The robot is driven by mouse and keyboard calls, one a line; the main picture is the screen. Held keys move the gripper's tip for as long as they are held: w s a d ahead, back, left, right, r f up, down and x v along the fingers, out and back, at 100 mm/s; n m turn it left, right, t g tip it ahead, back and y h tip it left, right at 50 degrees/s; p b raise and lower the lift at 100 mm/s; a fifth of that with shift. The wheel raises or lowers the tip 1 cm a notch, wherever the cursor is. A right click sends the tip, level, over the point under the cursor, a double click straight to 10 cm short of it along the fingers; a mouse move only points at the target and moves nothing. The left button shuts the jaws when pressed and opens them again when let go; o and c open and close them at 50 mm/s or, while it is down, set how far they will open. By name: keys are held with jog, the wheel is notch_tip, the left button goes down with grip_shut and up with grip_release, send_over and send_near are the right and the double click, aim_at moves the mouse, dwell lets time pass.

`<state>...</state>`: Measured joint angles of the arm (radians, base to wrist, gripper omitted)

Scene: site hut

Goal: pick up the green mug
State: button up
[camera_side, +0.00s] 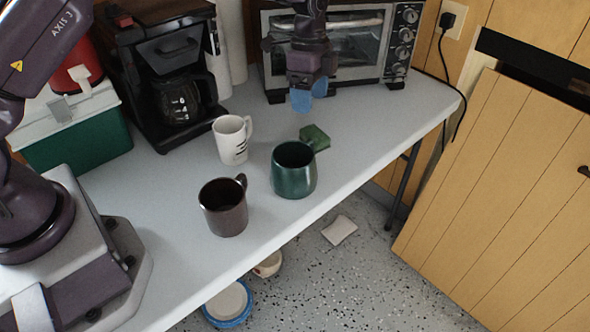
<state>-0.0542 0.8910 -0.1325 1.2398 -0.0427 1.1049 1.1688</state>
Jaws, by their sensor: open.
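The green mug (293,174) stands upright on the white table, near its front edge. It is dark, glossy green with its open top facing up. A squarish green piece (315,138) shows just behind its right side; I cannot tell whether it is the handle or a separate thing. My gripper (302,101) points down, with blue fingertips, behind the mug and in front of the toaster oven. It is open, apart from the mug, and appears empty.
A white mug (231,142) with dark marks and a dark brown mug (223,211) stand left of the green mug. A coffee maker (165,75), a toaster oven (350,50) and a green-and-white cooler (80,130) stand behind. The table (385,120) is clear on the right.

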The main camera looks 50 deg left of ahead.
aim_at(308, 141)
jog(key=shift+m, duration=0.3)
jog(key=f, duration=0.4)
jog(key=s+d+f, duration=0.1)
jog(key=f, duration=0.8)
jog(key=shift+s+d, duration=0.25)
jog(key=shift+c, duration=0.4)
jog(key=shift+r, duration=0.1)
jog(key=c, duration=0.9)
